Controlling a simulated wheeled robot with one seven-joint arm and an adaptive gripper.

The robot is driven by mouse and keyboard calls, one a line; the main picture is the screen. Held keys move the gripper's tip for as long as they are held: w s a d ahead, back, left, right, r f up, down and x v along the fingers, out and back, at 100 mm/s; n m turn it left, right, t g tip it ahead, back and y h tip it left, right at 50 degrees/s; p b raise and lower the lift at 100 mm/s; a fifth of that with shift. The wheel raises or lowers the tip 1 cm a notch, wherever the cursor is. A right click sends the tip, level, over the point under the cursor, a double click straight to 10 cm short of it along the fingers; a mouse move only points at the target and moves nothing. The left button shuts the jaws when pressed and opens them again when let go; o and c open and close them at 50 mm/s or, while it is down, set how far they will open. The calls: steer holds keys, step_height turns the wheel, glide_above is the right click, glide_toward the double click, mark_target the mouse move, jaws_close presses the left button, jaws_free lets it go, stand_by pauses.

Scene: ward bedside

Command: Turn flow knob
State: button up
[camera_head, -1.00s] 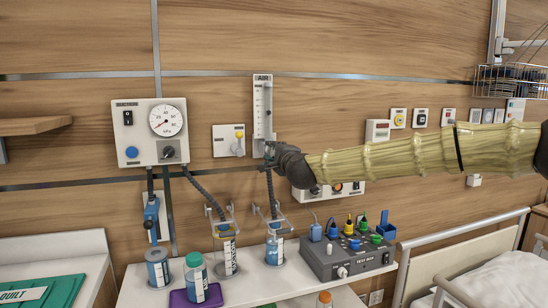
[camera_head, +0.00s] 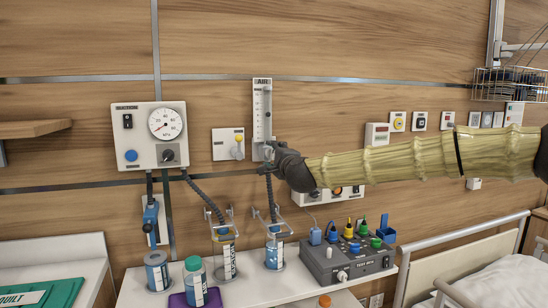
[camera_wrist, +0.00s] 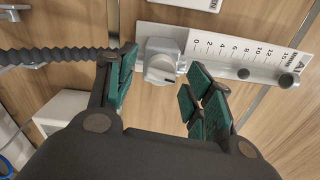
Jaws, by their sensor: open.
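The flowmeter (camera_head: 262,108) marked AIR is a white upright scale plate on the wall; in the wrist view its scale (camera_wrist: 240,58) lies tilted to the right. Its flow knob (camera_wrist: 160,68) is a light grey round knob with a dark mark, at the lower end of the scale. My gripper (camera_wrist: 162,80) is open, with green-padded fingers on either side of the knob and a visible gap to each. In the head view my gripper (camera_head: 267,157) is at the foot of the flowmeter and hides most of the knob.
A suction panel (camera_head: 150,135) with a gauge is to the left. A corrugated hose (camera_wrist: 55,62) runs close to the left finger. Below, a shelf (camera_head: 255,291) holds bottles and a grey box (camera_head: 345,262) with coloured connectors. A bed rail (camera_head: 470,232) is at the right.

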steer(key=v, duration=1.2)
